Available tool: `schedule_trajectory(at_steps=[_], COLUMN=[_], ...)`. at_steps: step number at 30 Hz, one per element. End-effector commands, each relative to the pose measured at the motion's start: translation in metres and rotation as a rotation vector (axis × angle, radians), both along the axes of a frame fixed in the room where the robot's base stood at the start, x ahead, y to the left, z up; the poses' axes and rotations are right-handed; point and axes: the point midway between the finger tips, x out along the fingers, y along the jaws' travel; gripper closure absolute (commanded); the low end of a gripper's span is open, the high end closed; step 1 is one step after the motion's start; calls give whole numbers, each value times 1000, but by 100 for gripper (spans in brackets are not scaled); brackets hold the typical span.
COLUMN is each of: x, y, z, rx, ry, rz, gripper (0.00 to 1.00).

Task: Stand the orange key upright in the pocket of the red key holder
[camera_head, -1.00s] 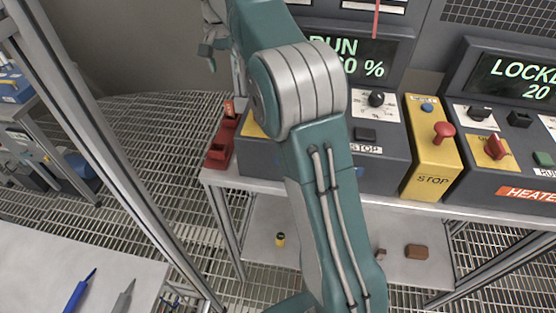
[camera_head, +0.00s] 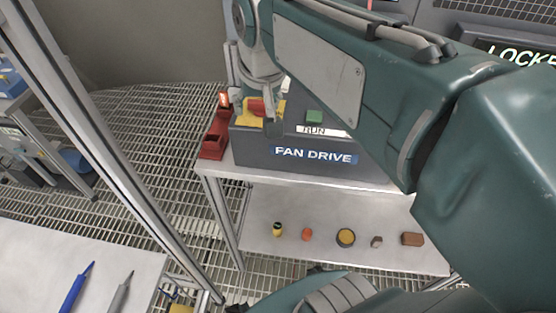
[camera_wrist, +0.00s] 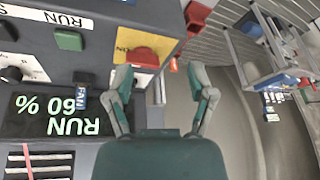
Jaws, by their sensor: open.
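The red key holder (camera_head: 214,143) sits at the left end of the bench, beside the fan drive panel. It also shows at the top of the wrist view (camera_wrist: 197,14). A small orange piece (camera_head: 223,100), which looks like the orange key, is at the holder's far end; it also shows in the wrist view (camera_wrist: 173,65). I cannot tell whether it stands in a pocket. My gripper (camera_wrist: 160,80) is open and empty, with its fingers spread. In the head view my gripper (camera_head: 262,112) is over the panel's left end, near a red knob (camera_wrist: 145,57) on a yellow plate.
The fan drive panel (camera_head: 315,155) fills the bench right of the holder, with a green button (camera_head: 314,117). Several small parts lie on the lower shelf (camera_head: 270,215). A frame post (camera_head: 80,130) stands at left. Blue and grey pens lie on the near table (camera_head: 30,260).

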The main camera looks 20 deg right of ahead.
Motion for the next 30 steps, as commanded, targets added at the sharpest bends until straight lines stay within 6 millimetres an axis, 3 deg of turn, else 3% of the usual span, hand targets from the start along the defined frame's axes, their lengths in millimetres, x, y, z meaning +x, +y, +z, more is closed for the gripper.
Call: schedule_trajectory(at_steps=[6,12,18,30], x=[-58,-95,-106,-106], y=[0,0,0,0], z=[-28,-57,-68,-68], rx=[-31,-58,-68,-67], ry=[-70,-121,-138,-137], rz=[75,132,152,151], gripper=[30,30,30,30])
